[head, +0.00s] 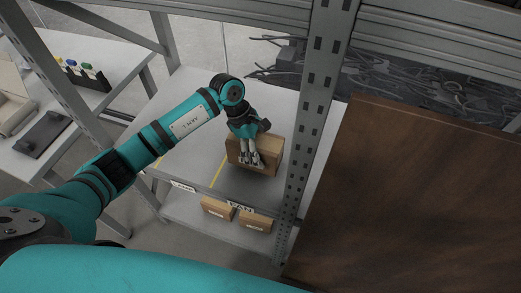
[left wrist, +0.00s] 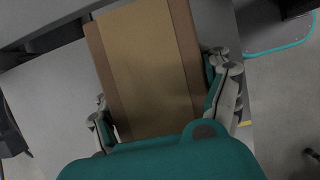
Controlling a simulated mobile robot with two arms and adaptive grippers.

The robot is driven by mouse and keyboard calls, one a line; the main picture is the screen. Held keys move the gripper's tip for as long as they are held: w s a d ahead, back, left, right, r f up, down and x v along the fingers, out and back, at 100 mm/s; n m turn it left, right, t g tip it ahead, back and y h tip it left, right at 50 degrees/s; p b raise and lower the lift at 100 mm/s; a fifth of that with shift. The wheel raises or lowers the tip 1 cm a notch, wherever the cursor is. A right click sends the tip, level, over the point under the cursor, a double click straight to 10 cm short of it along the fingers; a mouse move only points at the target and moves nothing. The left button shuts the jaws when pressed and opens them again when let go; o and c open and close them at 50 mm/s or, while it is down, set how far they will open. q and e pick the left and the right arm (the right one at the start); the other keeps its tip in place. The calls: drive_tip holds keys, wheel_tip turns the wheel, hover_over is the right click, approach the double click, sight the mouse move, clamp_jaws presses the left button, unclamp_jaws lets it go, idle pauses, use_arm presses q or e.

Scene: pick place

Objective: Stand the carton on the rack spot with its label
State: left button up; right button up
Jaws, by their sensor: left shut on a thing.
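The brown carton (head: 270,151) is on or just above the upper rack shelf (head: 190,153), near the upright post. Whether it touches the shelf is not clear. My left gripper (head: 251,160) is shut on it, reaching down from above. In the left wrist view the carton (left wrist: 150,70) fills the space between the fingers (left wrist: 168,108), with a lighter tape band along it. Two white labels sit on the shelf's front edge: a left one (head: 183,186) and a right one (head: 240,208), below the carton's side. Their text is too small to read surely. My right gripper is out of view.
Yellow lines (head: 218,172) divide the shelf; the part left of the carton is bare. A perforated metal post (head: 308,115) stands close to its right. Two cartons (head: 216,208) (head: 255,222) lie on the lower shelf. A dark wooden panel (head: 420,200) fills the right.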

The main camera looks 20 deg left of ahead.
use_arm(q)
drive_tip(key=shift+f, duration=0.75)
drive_tip(key=shift+f, duration=0.2)
drive_tip(key=o, duration=1.5)
drive_tip(key=shift+r, duration=0.1)
drive_tip(key=shift+o, duration=0.2)
drive_tip(key=b+v, duration=0.1)
drive_tip(key=v, duration=1.1)
drive_tip(key=shift+r, duration=0.15)
